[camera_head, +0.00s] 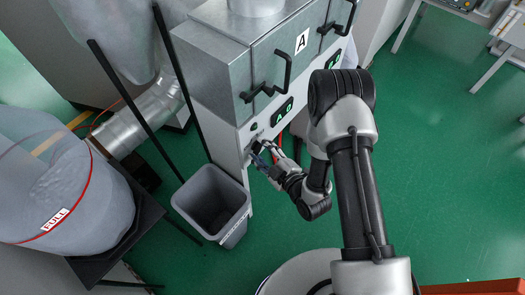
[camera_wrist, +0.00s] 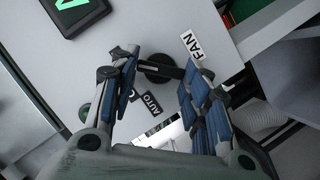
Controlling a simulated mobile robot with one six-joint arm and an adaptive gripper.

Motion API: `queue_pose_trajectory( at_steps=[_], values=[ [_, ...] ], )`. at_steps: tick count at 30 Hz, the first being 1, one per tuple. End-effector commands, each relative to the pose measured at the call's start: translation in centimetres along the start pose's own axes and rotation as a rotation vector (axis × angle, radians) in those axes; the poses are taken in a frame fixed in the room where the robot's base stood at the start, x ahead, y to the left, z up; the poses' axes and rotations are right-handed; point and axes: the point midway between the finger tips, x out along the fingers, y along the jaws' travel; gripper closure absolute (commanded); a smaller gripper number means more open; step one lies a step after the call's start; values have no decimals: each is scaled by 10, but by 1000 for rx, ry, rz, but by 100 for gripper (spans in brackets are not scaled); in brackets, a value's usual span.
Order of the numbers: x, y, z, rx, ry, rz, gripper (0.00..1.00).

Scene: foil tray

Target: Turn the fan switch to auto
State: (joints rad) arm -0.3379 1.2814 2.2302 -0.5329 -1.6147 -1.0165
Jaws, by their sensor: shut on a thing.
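The fan switch (camera_wrist: 160,66) is a black rotary knob with a bar handle on the light grey panel (camera_wrist: 135,28) in the wrist view. My gripper (camera_wrist: 158,72) has its blue-padded fingers on either side of the handle and is shut on it. The handle lies nearly across the picture from finger to finger. The FAN label (camera_wrist: 192,45) is at the upper right of the knob, and the AUTO label (camera_wrist: 152,104) is below it. Another label beside the left finger is mostly hidden. In the head view my gripper (camera_head: 262,156) is at the cabinet's lower front, and the knob is too small to make out.
A grey open bin (camera_head: 181,199) stands below and left of my gripper. Above are the metal cabinet (camera_head: 215,70) with black handles and a green display (camera_head: 283,111). A clear FULL bag (camera_head: 60,190) is at the left. Green floor is free at the right.

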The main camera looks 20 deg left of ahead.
Motion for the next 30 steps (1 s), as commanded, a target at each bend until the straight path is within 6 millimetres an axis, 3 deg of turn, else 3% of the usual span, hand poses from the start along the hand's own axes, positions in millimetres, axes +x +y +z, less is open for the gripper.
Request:
queue_pose_trajectory(
  at_steps=[4, 14, 30],
  values=[
    [0, 0, 0, -1, 0, 0, 81],
    [0, 2, 0, 45, 0, -19, 81],
    [1, 8, 2, 440, 0, -181, 81]
  ],
)
